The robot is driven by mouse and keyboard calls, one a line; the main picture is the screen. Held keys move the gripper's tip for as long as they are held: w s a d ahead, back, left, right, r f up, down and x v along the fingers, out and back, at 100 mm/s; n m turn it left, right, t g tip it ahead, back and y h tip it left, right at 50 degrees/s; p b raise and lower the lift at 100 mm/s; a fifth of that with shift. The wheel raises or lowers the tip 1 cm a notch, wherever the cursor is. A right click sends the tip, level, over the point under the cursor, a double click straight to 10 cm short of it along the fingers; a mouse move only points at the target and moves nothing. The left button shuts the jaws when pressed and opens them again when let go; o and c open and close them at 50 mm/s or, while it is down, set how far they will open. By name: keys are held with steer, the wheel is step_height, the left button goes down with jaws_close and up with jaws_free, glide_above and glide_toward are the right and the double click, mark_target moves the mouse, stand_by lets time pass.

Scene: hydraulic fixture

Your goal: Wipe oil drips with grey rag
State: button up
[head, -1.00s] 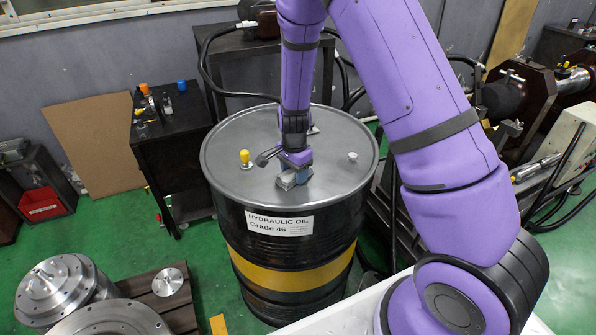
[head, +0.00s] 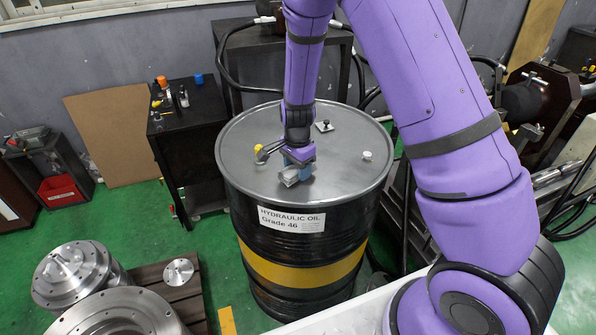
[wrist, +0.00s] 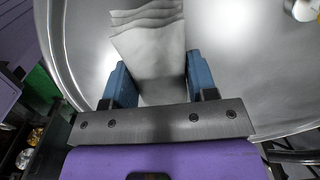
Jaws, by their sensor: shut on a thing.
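The oil drum (head: 300,262) is black with a yellow band and a "HYDRAULIC OIL Grade 46" label. Its grey lid (head: 345,185) faces up. My gripper (head: 292,170) is low over the front middle of the lid, pointing down. It is shut on the grey rag (head: 289,180), a small folded cloth at the lid's surface. In the wrist view the folded rag (wrist: 150,45) sits between the two blue fingers (wrist: 155,80). I cannot make out any oil drips on the lid; the area under the rag and gripper is hidden.
A yellow-topped fitting (head: 260,152) stands left of my gripper, partly hidden. A small square fitting (head: 325,126) and a white cap (head: 367,156) are on the lid behind and to the right. A black cart (head: 185,125) stands left; metal flanges (head: 75,275) lie front left.

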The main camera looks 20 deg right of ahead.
steer(key=shift+r, duration=2.15)
steer(key=shift+r, duration=1.5)
steer(key=shift+w, duration=0.1)
